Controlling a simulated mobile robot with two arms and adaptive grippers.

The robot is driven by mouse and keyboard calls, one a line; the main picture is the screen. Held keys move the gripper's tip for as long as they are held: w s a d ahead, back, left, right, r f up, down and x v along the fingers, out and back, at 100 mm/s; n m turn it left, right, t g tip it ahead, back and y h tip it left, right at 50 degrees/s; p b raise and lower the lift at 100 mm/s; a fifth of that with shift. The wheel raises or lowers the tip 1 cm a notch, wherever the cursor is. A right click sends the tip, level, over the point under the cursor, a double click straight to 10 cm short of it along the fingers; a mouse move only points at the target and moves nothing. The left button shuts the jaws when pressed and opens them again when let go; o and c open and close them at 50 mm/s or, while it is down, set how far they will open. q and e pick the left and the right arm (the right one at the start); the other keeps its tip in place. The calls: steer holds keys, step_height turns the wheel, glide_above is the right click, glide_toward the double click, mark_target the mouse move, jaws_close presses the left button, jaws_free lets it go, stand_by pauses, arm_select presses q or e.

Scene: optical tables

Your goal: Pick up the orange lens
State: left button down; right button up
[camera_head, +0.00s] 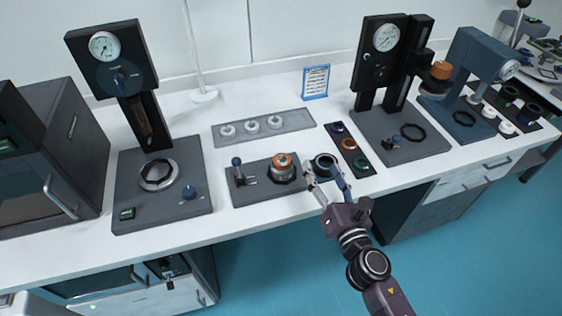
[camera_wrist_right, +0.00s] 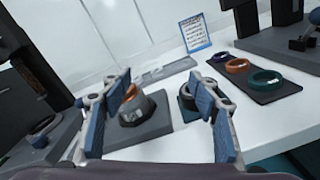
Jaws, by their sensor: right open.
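An orange ring-shaped lens (camera_head: 349,144) lies in the middle of a narrow dark tray (camera_head: 342,134), between a purple ring (camera_head: 337,128) and a green ring (camera_head: 362,163). The orange lens also shows in the right wrist view (camera_wrist_right: 237,66), right of my fingers. Another orange-topped round piece (camera_head: 282,160) sits in a metal holder on a grey base plate; I cannot tell which orange piece is meant. My right gripper (camera_head: 323,178) is open and empty, at the bench's front edge between the base plate and the tray. My left gripper is not in view.
A grey plate (camera_head: 221,142) with several white rings lies behind. A tall gauge press (camera_head: 390,80) stands right of the tray, and a small sign (camera_head: 316,82) stands at the back.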

mark_target(287, 165)
steer(key=a+n+y, duration=0.1)
steer(key=a+n, duration=0.1)
steer(key=a+n+g+y, duration=0.1)
steer(key=a+n, duration=0.1)
steer(key=n, duration=0.1)
steer(key=a+f+n+y, duration=0.1)
steer(key=a+n+y, duration=0.1)
steer(key=shift+s+a+n+g, duration=0.1)
steer(key=shift+s+n+g, duration=0.2)
steer(key=shift+n+g, duration=0.1)
steer(key=x, duration=0.5)
steer(key=f+x, duration=0.1)
steer(key=x, duration=0.1)
steer(key=shift+w+a, duration=0.2)
steer(key=shift+a, duration=0.1)
steer(key=c, duration=1.3)
